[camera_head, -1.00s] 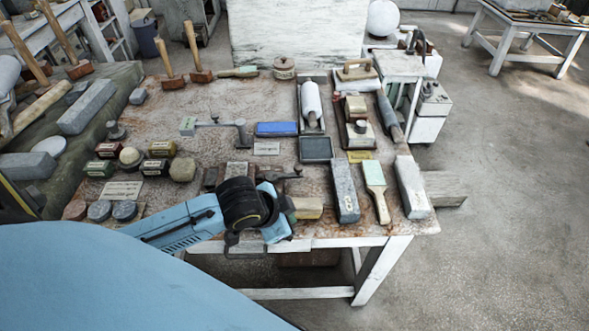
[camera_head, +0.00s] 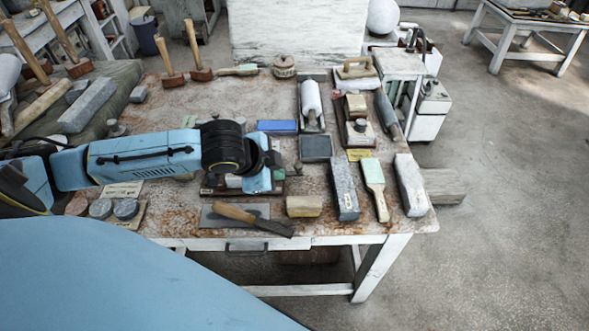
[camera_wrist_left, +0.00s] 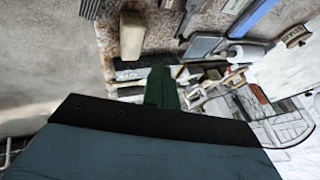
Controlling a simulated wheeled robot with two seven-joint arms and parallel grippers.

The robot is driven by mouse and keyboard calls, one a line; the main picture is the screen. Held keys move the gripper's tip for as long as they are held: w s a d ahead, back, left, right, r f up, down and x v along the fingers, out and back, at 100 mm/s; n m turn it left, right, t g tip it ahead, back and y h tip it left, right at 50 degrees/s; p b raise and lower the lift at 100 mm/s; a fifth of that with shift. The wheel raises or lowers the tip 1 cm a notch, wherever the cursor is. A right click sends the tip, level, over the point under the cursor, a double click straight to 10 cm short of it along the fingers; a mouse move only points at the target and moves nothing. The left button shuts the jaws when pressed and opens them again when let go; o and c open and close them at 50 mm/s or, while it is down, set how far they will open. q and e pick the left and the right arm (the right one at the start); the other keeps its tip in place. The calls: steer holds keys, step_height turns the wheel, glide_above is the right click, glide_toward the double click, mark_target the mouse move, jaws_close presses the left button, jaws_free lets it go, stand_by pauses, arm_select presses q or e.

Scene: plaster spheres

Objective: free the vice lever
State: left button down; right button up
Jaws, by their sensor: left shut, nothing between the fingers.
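The vice (camera_head: 212,190) sits near the front edge of the workbench, mostly hidden behind my left gripper in the head view; its dark base shows below. A small dark knobbed part, apparently the vice lever (camera_head: 298,169), sticks out at its right. My left gripper (camera_head: 274,170) is over the vice, close to the lever's left; I cannot tell whether they touch. In the left wrist view the shut, empty fingers (camera_wrist_left: 161,88) show as one dark green bar. Dark parts lie beside them there, hard to make out. My right gripper is not in view.
A wooden-handled trowel (camera_head: 252,219) lies on a grey plate in front of the vice. A yellowish block (camera_head: 304,206), a grey stone bar (camera_head: 344,190) and a brush (camera_head: 375,188) lie to the right. A dark tray (camera_head: 316,148) is behind. The bench is crowded.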

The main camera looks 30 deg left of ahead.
arm_select(q)
steer(key=b+x, duration=0.1)
steer(key=x, duration=0.8)
steer(key=shift+w+d, duration=0.1)
steer(key=shift+w, duration=0.05)
steer(key=w, duration=0.1)
steer(key=w+a+f, duration=0.1)
steer(key=w, duration=0.1)
steer(key=shift+a, duration=0.15)
steer(key=shift+w+a+f, duration=0.1)
steer(key=shift+w+a, duration=0.15)
steer(key=shift+w, duration=0.15)
steer(key=shift+w+n+p, duration=0.15)
steer(key=shift+n+p, duration=0.2)
steer(key=shift+n, duration=0.05)
